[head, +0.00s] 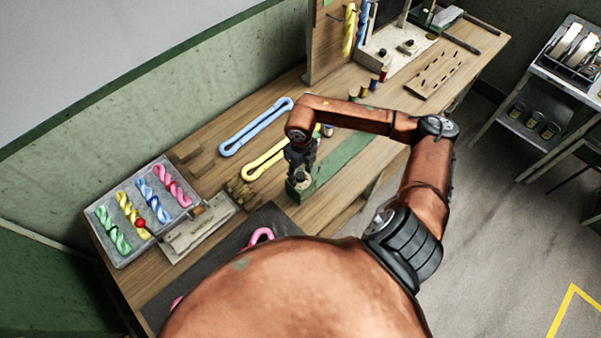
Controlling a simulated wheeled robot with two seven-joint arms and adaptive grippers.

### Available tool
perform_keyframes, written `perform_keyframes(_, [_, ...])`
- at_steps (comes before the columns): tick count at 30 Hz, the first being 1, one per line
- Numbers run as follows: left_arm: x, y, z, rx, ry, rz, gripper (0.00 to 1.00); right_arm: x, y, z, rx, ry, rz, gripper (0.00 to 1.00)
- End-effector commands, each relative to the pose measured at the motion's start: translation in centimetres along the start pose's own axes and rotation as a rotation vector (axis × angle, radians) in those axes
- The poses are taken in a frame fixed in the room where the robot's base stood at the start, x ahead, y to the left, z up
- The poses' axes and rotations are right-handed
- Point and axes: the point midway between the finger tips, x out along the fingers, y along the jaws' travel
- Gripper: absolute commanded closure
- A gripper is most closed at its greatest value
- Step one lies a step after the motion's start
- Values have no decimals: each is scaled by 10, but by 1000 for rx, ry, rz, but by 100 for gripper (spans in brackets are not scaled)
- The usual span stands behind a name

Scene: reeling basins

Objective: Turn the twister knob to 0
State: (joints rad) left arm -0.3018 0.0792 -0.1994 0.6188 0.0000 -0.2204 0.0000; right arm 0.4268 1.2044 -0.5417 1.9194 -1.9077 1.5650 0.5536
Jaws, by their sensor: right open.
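A long green device (342,165) lies on the wooden workbench, and a small round knob-like part (303,181) shows at its near end. It looks like the twister knob, but its markings are too small to read. My right gripper (301,172) points down over this near end, open, with its fingers around or just above the round part. I cannot tell whether they touch it. The gripper hides part of the knob. My left gripper is not in view.
A blue loop (255,127) and a yellow loop (262,160) lie near my gripper. Small spools stand behind my right arm.

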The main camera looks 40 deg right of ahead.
Motion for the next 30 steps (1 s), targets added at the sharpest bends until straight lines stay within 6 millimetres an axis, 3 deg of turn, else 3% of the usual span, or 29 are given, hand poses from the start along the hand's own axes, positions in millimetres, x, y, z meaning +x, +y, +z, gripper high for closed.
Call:
perform_keyframes(2, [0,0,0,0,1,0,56,0,0,0,0,0,0,55])
perform_keyframes(20, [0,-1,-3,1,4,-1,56,0,0,0,0,0,0,96])
perform_keyframes(30, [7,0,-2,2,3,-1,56,1,0,0,-46,-1,-1,97])
